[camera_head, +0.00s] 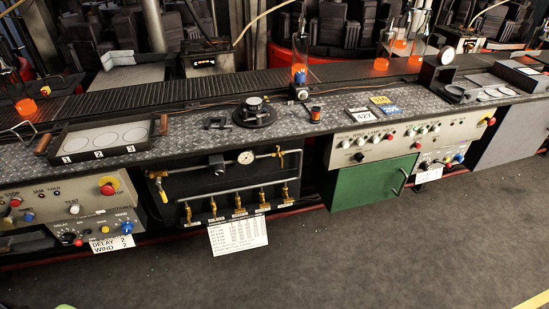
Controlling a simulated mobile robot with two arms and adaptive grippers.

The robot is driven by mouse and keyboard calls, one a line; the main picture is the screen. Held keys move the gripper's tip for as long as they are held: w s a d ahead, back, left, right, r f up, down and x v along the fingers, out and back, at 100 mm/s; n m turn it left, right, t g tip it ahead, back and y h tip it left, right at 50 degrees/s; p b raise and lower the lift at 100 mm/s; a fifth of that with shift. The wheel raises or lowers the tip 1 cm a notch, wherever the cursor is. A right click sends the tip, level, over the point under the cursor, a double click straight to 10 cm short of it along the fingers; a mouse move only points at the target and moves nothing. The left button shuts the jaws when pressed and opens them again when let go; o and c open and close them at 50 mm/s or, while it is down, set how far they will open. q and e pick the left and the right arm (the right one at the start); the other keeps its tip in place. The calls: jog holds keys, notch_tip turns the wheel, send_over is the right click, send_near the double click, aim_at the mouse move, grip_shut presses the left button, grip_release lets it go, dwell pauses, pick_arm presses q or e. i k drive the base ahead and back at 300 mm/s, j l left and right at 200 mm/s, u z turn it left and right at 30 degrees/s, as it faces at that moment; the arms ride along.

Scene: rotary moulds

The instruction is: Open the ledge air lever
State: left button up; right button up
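A black valve panel (228,178) sits below the metal ledge in the left middle of the head view. A yellow-handled valve (158,184) hangs at the left end of its upper pipe. Several small brass valve levers stand in a row along its lower pipe, among them a left one (187,211), a middle one (238,200) and a right one (285,191). Their labels are too small to read, so I cannot tell which is the ledge air lever, or whether it is open. Neither of my grippers is in view.
A pressure gauge (246,157) sits on the upper pipe. A white chart (238,232) hangs below the valves. Control panels with knobs flank the panel, and a green cabinet door (370,184) is to the right. The grey floor (330,260) in front is clear.

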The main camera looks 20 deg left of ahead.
aim_at(158, 182)
jog(key=i+j+u, duration=0.15)
jog(key=j, duration=0.25)
jog(key=j+u, duration=0.1)
jog(key=j, duration=0.3)
jog(key=i+j+u, duration=0.15)
jog(key=j, duration=0.25)
jog(key=i+j+u, duration=0.1)
jog(key=j, duration=0.25)
jog(key=i+j+u, duration=0.15)
jog(key=j, duration=0.2)
